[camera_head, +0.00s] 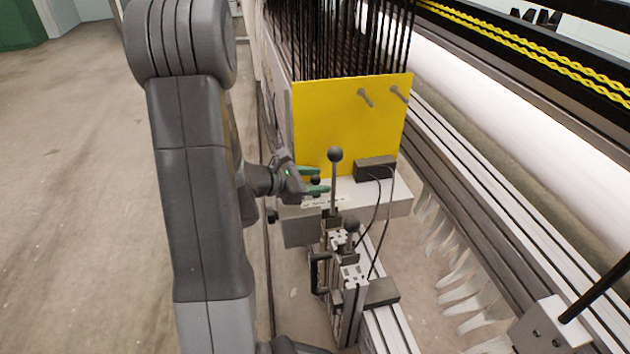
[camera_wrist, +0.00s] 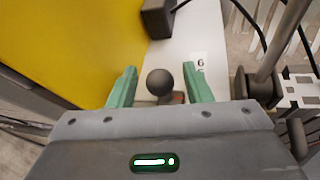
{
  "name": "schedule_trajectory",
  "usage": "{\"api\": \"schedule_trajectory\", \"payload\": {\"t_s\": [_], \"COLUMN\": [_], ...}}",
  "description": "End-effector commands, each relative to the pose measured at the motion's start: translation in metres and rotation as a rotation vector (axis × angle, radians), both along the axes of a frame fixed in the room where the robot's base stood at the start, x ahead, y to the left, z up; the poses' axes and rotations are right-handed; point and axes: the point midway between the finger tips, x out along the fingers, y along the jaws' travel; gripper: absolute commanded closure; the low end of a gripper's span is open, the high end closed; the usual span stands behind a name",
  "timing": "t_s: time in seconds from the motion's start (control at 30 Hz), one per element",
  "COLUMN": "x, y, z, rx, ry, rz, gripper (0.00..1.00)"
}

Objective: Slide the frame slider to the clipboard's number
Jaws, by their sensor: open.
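My gripper (camera_head: 319,180) has green fingers and is open beside the yellow panel, above the white ledge. In the wrist view its two fingers (camera_wrist: 160,90) stand on either side of a small dark ball knob (camera_wrist: 159,81), likely the slider's handle. The fingers appear apart from the knob, with a gap on each side. The knob also shows small and dark between the fingers in the head view (camera_head: 315,180). A number label (camera_wrist: 200,62) reading 6 lies on the white ledge (camera_wrist: 186,45), with another digit partly hidden below it. No clipboard is in view.
A tall lever with a black ball (camera_head: 335,154) stands just right of my gripper. A black box (camera_head: 375,168) with cables sits on the ledge. The yellow panel (camera_head: 350,120) rises behind. Metal clamps (camera_head: 345,260) stand in front. Open floor (camera_head: 75,200) is left.

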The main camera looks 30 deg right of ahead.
Motion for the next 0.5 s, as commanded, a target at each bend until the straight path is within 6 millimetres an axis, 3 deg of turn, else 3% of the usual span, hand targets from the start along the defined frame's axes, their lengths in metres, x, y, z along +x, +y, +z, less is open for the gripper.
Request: {"api": "schedule_trajectory", "payload": {"t_s": [0.07,0.3,0.5], "x": [0.0001,0.0000,-0.0009], "y": [0.0002,0.0003,-0.0023], "z": [0.0001,0.0001,-0.0007], "rx": [0.000,0.000,0.000], "ry": [0.000,0.000,-0.001], "rz": [0.000,0.000,-0.001], "gripper": [0.57,1.00,1.00]}}
